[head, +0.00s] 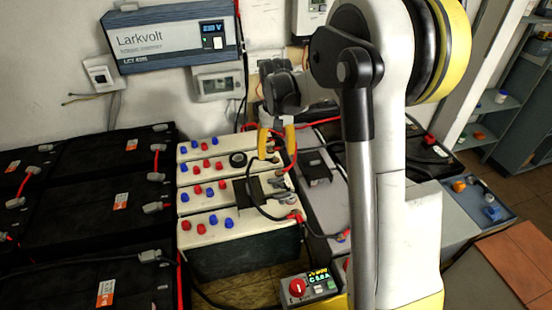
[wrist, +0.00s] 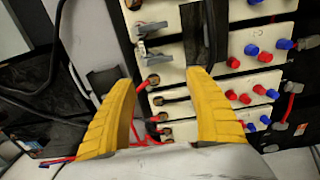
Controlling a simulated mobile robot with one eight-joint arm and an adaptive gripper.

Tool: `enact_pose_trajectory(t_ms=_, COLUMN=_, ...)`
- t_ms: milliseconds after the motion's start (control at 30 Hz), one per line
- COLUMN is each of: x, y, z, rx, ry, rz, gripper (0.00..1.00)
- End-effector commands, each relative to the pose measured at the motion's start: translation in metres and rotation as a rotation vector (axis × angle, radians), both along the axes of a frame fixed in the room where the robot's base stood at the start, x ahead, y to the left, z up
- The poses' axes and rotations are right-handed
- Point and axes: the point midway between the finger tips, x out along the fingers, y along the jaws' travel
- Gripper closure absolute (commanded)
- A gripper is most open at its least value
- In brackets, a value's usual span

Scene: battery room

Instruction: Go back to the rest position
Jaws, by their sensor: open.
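My gripper (head: 276,152) hangs over the right part of the white-topped batteries (head: 210,218), with its yellow fingers pointing down. In the wrist view my gripper (wrist: 160,80) is open, its two yellow fingers apart. I see nothing held between them. Below and between the fingers are the battery tops, with terminals and cables. I cannot tell how far above the tops the fingertips are. My arm hides part of the scene to the right of the batteries in the head view.
Black batteries (head: 85,210) with red cables fill the left. A Larkvolt unit (head: 165,40) hangs on the wall behind. A small device with a red knob (head: 308,288) stands in front. A blue tray (head: 480,205) and shelves (head: 495,110) are at right, beside open floor.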

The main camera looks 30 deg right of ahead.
Motion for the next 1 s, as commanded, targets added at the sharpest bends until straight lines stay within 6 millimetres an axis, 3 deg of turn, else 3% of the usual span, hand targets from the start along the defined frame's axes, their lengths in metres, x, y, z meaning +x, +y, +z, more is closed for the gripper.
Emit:
enact_pose_trajectory(t_ms=433, x=0.0, y=0.0, z=0.0, rx=0.0, ry=0.001, rz=0.0, gripper=0.37)
enact_pose_trajectory(t_ms=567, x=-0.005, y=0.005, z=0.009, rx=-0.003, ry=-0.015, rz=0.007, gripper=0.37)
enact_pose_trajectory(t_ms=767, x=-0.041, y=0.033, z=0.058, rx=-0.022, ry=-0.12, rz=0.046, gripper=0.37)
enact_pose_trajectory(t_ms=1000, x=-0.111, y=0.072, z=0.107, rx=-0.048, ry=-0.302, rz=0.109, gripper=0.37)
